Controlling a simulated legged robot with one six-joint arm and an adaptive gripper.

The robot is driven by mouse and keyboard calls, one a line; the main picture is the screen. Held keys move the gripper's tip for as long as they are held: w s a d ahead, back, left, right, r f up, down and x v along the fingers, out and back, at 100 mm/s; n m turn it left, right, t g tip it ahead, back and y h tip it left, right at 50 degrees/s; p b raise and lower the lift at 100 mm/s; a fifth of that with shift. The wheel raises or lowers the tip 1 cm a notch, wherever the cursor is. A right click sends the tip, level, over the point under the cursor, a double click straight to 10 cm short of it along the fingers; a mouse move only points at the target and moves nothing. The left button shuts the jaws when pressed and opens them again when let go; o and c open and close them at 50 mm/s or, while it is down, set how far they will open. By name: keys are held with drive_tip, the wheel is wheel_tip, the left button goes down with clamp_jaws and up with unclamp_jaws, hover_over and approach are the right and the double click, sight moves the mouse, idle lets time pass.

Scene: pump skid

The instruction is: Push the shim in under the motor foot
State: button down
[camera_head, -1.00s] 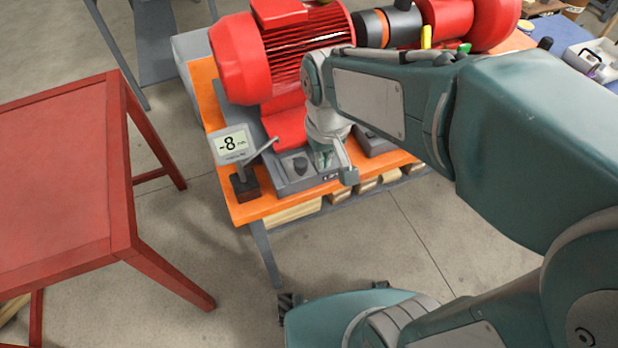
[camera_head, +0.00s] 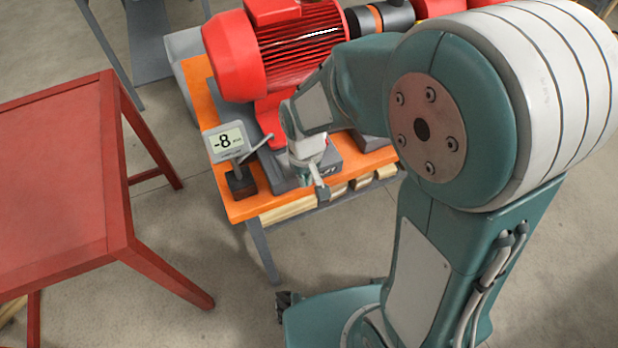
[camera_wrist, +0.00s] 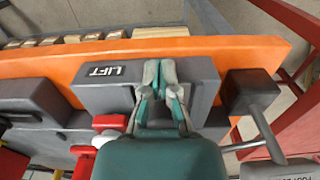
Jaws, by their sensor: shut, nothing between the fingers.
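The red motor (camera_head: 270,50) sits on the orange skid base in the head view. Its red foot area (camera_head: 272,118) is partly hidden by my arm. My gripper (camera_head: 318,185) is over the grey block at the skid's front edge. In the wrist view my gripper (camera_wrist: 160,68) is shut and empty, its fingertips together over the grey block marked LIFT (camera_wrist: 108,88), just beside the label. Whether the fingers touch the block I cannot tell. I cannot make out the shim in either view.
A gauge reading -8 (camera_head: 226,141) stands on a dark block left of my gripper; its arm reaches toward the motor. A red table (camera_head: 60,190) stands at the left, with open floor between.

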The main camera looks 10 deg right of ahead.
sight(283, 160)
drive_tip(key=shift+w+a, duration=0.25)
drive_tip(key=shift+w, duration=0.55)
drive_tip(key=shift+w+a, duration=0.2)
drive_tip(key=shift+w, duration=0.55)
drive_tip(key=shift+w+a, duration=0.25)
drive_tip(key=shift+w, duration=0.5)
drive_tip(key=shift+w+a, duration=0.2)
drive_tip(key=shift+w, duration=0.55)
drive_tip(key=shift+s, duration=0.1)
